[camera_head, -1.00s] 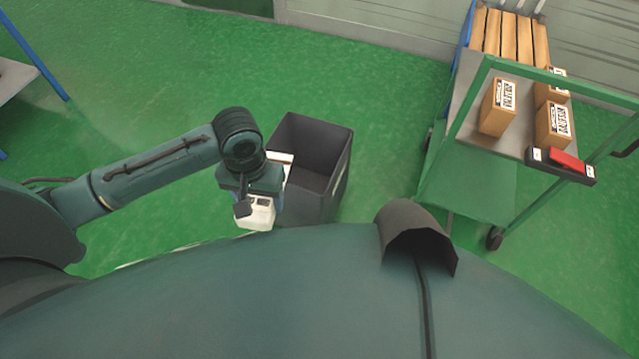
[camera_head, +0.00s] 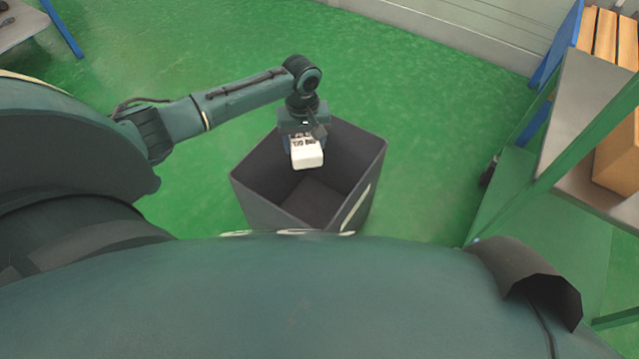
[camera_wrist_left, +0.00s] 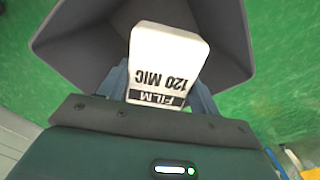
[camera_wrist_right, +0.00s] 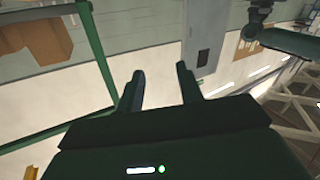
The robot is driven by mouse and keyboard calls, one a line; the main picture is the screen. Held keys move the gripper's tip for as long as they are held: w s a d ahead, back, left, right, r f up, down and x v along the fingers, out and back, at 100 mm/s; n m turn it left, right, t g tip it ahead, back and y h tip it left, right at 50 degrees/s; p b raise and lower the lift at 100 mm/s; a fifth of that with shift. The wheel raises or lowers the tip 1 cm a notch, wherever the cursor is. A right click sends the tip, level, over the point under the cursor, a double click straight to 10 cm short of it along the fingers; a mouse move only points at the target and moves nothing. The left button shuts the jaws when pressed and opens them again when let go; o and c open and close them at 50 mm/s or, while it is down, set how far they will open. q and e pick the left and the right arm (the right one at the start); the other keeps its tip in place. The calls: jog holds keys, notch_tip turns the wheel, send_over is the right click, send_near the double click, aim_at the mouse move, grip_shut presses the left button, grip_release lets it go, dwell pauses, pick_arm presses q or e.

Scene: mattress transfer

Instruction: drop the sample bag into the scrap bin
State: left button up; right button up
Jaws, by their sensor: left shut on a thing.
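The sample bag is a small white block-like packet (camera_head: 307,153) with black print. In the left wrist view the packet (camera_wrist_left: 165,62) reads "FILM 120 MIC". My left gripper (camera_head: 303,140) is shut on it and holds it over the open top of the dark grey scrap bin (camera_head: 262,192). The bin's walls also show behind the packet in the left wrist view (camera_wrist_left: 85,45). The bin's visible floor is bare. My right gripper (camera_wrist_right: 160,88) shows only in its own wrist view, its two fingers apart with nothing between them.
A green trolley (camera_head: 540,205) with a cardboard box (camera_head: 618,160) stands at the right. A table with blue legs (camera_head: 60,28) is at the far left. Green floor (camera_head: 430,110) lies clear around the bin.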

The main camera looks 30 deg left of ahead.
pick_arm(q)
jog(key=shift+w+a+f, duration=0.1)
jog(key=shift+w+f, duration=0.35)
jog(key=shift+w+f+b, duration=0.1)
jog(key=shift+f+b, duration=0.15)
jog(key=shift+b, duration=0.2)
notch_tip(320, 180, down, 5)
jog(key=b, duration=0.6)
jog(key=shift+f+b, duration=0.1)
jog(key=shift+b, duration=0.3)
pick_arm(e)
jog(key=a+y, duration=0.1)
jog(key=a+t+y, duration=0.1)
jog(key=shift+w+y, duration=0.2)
jog(key=shift+y, duration=0.1)
pick_arm(q)
jog(key=o, duration=1.1)
